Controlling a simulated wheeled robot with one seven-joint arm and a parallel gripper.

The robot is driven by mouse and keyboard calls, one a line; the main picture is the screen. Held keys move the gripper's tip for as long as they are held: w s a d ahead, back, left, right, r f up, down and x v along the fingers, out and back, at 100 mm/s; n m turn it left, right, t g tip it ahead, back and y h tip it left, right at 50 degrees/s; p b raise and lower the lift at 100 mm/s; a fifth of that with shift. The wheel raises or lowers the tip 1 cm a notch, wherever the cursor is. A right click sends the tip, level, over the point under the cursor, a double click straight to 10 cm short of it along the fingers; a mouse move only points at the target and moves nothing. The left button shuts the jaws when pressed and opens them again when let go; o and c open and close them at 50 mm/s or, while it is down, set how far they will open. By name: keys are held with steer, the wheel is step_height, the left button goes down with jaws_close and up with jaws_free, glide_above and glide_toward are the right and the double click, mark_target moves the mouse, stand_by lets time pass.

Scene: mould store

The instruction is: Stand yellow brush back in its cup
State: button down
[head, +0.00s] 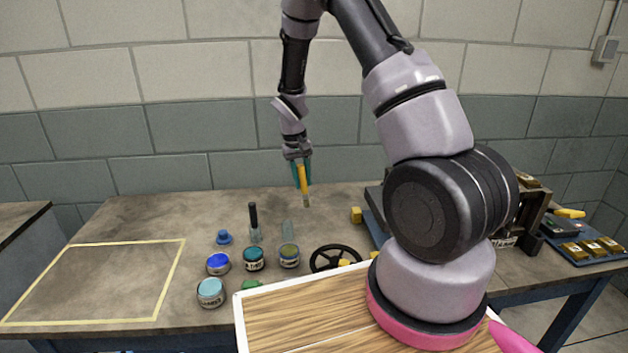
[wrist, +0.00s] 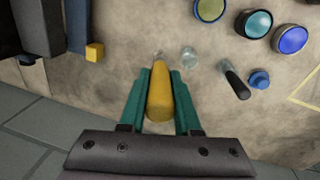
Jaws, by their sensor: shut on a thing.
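The yellow brush (head: 304,184) hangs roughly upright, slightly tilted, with its tip down above the table. It also shows between the green fingers in the wrist view (wrist: 160,97). My gripper (head: 301,181) is shut on it; the fingers also show in the wrist view (wrist: 160,74). A clear cup (head: 288,230) stands on the table below and slightly left of the brush tip in the head view. It looks empty and shows beside the tip in the wrist view (wrist: 189,58). A second clear cup (head: 256,236) holds a black-handled brush (head: 253,215).
Several paint jars (head: 254,259) stand in front of the cups. A small blue object (head: 223,237) is left of them. A black handwheel (head: 335,257) and a yellow block (head: 356,215) lie to the right. A yellow-outlined area (head: 100,280) at left is clear.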

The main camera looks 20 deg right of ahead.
steer(key=w+a+y, duration=0.2)
steer(key=w+a, duration=0.1)
steer(key=a, duration=0.2)
step_height(320, 180, down, 11)
steer(key=shift+f, duration=0.2)
stand_by(1.0)
steer(key=c, duration=0.5)
jaws_free()
steer(key=shift+c, duration=0.2)
step_height(320, 180, up, 11)
steer(key=shift+f, duration=0.1)
stand_by(0.4)
